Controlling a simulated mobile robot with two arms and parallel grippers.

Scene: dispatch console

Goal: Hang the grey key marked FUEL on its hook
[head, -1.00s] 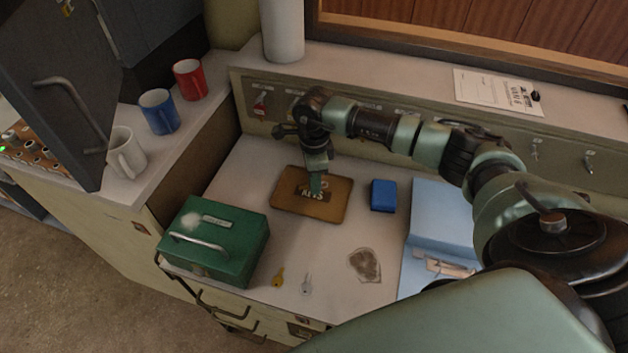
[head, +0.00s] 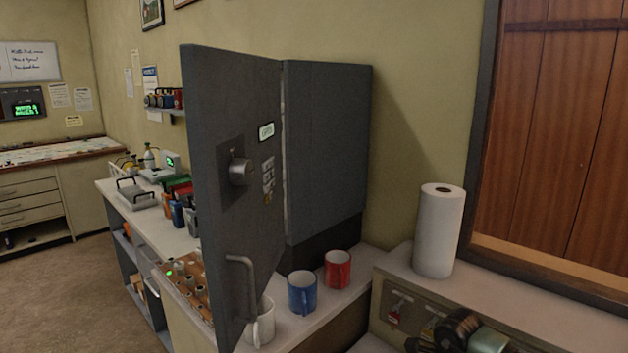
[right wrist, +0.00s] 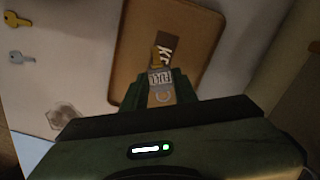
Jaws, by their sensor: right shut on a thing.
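My right gripper (right wrist: 161,92) is shut on a small key-like piece (right wrist: 160,77) with pale markings, over the brown tray (right wrist: 140,60) whose label is partly covered. The markings are too small to read surely. I cannot tell which is the FUEL hook. My left gripper is out of view.
A yellow key (right wrist: 15,19) and a grey key (right wrist: 20,57) lie loose on the table. A white mug (head: 262,325), blue mug (head: 302,292) and red mug (head: 338,269) stand by the cabinet. A paper roll (head: 438,232) stands on the right ledge.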

